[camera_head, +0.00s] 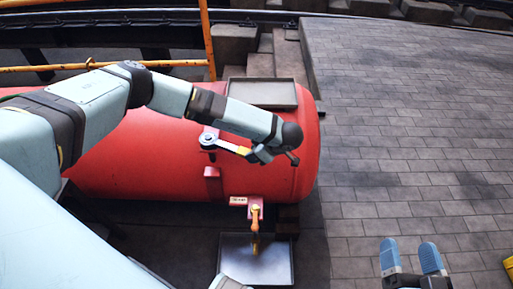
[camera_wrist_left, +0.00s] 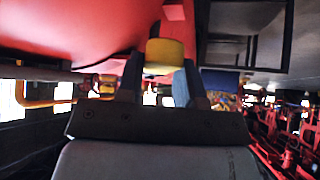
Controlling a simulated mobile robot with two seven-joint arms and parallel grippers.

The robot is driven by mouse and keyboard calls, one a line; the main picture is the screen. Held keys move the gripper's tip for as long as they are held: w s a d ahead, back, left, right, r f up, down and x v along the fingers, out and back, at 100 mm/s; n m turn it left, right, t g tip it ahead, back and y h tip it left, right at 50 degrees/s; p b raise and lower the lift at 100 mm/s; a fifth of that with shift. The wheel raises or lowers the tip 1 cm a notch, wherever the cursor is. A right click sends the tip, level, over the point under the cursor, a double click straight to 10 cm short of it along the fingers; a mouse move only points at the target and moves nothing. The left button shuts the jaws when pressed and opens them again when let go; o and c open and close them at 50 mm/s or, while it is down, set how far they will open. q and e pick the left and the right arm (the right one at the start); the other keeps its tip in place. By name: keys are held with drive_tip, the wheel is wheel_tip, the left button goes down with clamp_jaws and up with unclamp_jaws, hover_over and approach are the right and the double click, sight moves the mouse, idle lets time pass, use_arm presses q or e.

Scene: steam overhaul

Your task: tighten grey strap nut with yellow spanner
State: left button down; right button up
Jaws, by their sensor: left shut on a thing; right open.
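The grey strap nut cannot be told apart from the spanner's head at this size. My left gripper (camera_head: 258,154) is shut on the spanner's handle end. In the left wrist view the yellow handle (camera_wrist_left: 165,55) shows between the fingers of my left gripper (camera_wrist_left: 160,80). My right gripper (camera_head: 410,250) is open and empty, low over the paving, away from the tank.
The red tank (camera_head: 140,165) lies across the left half. A grey tray (camera_head: 262,92) is at its far side. An orange-handled valve (camera_head: 255,218) sticks out above a second metal tray (camera_head: 284,275). A yellow pole (camera_head: 207,40) stands behind.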

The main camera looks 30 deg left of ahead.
use_arm(q)
drive_tip(key=shift+s+m, duration=0.3)
drive_tip(key=shift+s, duration=0.1)
drive_tip(key=shift+s+r, duration=0.1)
drive_tip(key=shift+s+m+t+p, duration=0.4)
drive_tip(key=shift+s+t+p, duration=0.1)
drive_tip(key=shift+p, duration=0.1)
drive_tip(key=shift+r, duration=0.1)
drive_tip(key=shift+r+p, duration=2.05)
drive_tip(key=shift+r, duration=0.6)
